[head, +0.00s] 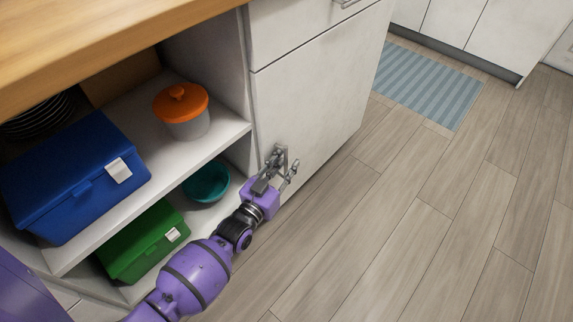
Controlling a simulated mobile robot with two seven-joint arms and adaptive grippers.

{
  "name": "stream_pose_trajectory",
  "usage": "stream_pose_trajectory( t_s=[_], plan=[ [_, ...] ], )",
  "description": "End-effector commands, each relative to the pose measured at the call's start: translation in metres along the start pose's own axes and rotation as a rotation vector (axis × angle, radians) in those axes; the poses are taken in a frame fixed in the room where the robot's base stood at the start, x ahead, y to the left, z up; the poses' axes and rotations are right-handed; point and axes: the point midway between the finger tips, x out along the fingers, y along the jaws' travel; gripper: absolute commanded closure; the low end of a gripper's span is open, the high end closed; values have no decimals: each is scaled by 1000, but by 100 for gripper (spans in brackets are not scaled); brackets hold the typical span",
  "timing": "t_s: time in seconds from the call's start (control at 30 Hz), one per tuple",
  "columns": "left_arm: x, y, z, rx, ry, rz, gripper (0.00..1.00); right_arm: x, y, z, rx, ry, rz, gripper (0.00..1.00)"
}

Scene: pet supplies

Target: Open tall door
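The white cabinet door (318,95) is at the upper middle of the head view, below a white drawer front (285,30). It looks shut, in line with the drawer front. My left gripper (285,158) is at the lower left part of the door, close to its face. Its grey fingers are spread apart with a gap between them. A door handle is not clearly seen; the fingers cover that spot, and I cannot tell whether they touch the door. My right gripper is not in view.
Open shelves left of the door hold a blue box (75,180), an orange-lidded container (183,112), a green box (143,242) and a teal bowl (207,183). A wooden countertop (110,35) overhangs them. The wood floor (400,220) is clear; a striped mat (428,85) lies beyond.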

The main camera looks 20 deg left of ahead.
Motion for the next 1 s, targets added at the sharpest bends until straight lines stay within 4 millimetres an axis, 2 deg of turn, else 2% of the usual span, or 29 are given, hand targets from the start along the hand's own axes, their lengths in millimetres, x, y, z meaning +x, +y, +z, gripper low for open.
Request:
stream_pose_trajectory(
  t_s=[0.3,0.5,1.0],
  plan=[
    [4,0,-1,0,1,0,73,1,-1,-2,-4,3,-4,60],
    [3,0,-1,0,1,0,100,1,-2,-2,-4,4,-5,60],
    [3,3,0,-1,0,0,100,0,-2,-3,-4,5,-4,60]
  ],
)
